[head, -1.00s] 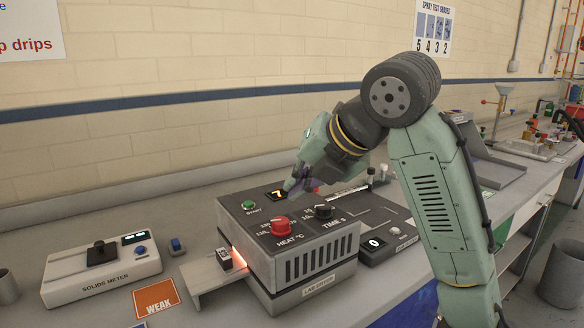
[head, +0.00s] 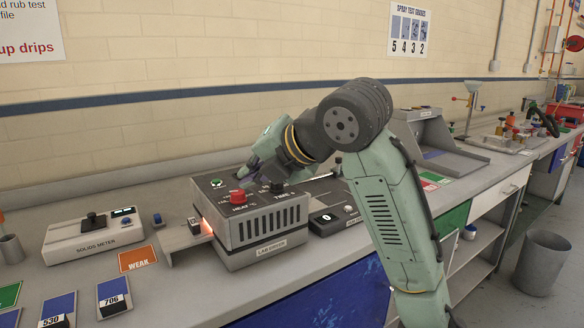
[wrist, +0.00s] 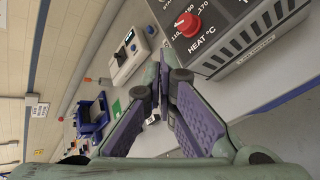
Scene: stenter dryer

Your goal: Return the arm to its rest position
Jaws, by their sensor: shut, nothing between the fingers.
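My gripper (head: 258,168) is shut and empty. In the head view it hangs over the back of the grey lab dryer (head: 262,240), and the bent arm reaches in from the right. The gripper partly hides the dryer's top panel, including part of the TIME knob's area. I cannot tell how close the fingers are to the panel. In the wrist view the purple-padded fingers (wrist: 165,82) point toward the bench, with the red HEAT knob (wrist: 187,24) beyond them to the upper right.
The solids meter (head: 93,231) and WEAK card (head: 137,258) are left of the dryer. Cards marked 530 and 706 (head: 113,296) lie in front. A small display unit (head: 335,220) is right of the dryer. A grey bin (head: 542,263) stands on the floor at right.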

